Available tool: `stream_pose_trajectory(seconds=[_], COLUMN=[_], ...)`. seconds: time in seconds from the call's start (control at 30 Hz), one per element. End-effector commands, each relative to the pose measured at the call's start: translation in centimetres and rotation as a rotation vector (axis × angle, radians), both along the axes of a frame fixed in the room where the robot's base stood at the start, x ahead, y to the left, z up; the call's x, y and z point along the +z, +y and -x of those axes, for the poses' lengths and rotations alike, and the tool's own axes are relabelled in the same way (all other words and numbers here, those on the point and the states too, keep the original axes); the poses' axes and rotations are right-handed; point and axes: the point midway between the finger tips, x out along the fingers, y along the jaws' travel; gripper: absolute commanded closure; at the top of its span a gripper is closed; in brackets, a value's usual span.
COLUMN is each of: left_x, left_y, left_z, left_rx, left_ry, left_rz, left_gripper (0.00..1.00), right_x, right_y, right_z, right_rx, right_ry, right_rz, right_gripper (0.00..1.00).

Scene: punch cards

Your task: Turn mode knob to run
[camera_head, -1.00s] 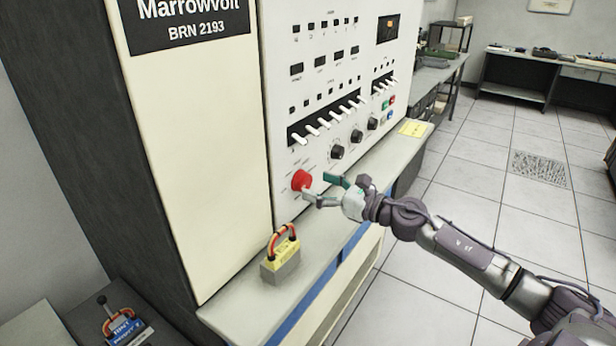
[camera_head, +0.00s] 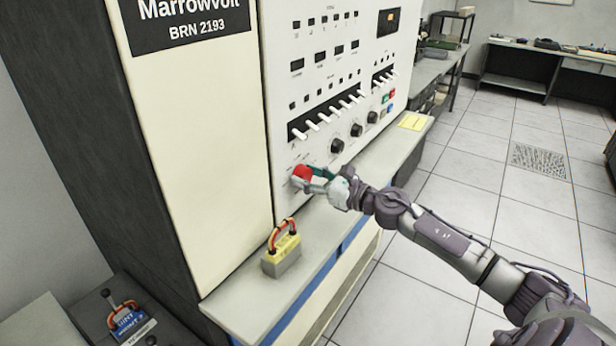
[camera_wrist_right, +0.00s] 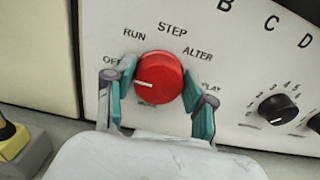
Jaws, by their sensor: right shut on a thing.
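The red mode knob (camera_head: 302,171) sits low on the white front panel (camera_head: 283,160). In the right wrist view the knob (camera_wrist_right: 165,68) has a white pointer line at its left side, pointing left, a little below the OFF label. RUN is at the upper left, STEP at the top, ALTER at the upper right. A label under the knob and part of the one at the right are hidden. My right gripper (camera_head: 310,178) is shut on the knob, with green-padded fingers at its left and right sides. My left gripper is not in view.
A yellow and grey block with a looped handle (camera_head: 282,252) stands on the ledge (camera_head: 235,300) below the panel. Black knobs (camera_head: 337,146) and white toggle switches (camera_head: 325,118) are above and right of the red knob. Open floor lies at right.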

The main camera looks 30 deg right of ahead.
Motion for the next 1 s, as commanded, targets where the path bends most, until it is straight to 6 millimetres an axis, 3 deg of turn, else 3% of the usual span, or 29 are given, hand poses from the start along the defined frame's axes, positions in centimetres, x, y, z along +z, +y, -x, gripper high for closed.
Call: stream_pose_trajectory(seconds=[0.43,1.0], left_x=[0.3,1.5], left_y=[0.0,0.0], left_z=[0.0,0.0], left_rx=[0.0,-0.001], left_ry=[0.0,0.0], left_rz=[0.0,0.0], left_gripper=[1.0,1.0], right_x=[0.1,0.1], right_y=[-0.1,-0.3], right_z=[0.0,-0.1], right_rx=[-0.001,-0.001], right_ry=[0.041,0.215], right_rz=[-0.098,-0.521], right_gripper=[0.8,0.8])
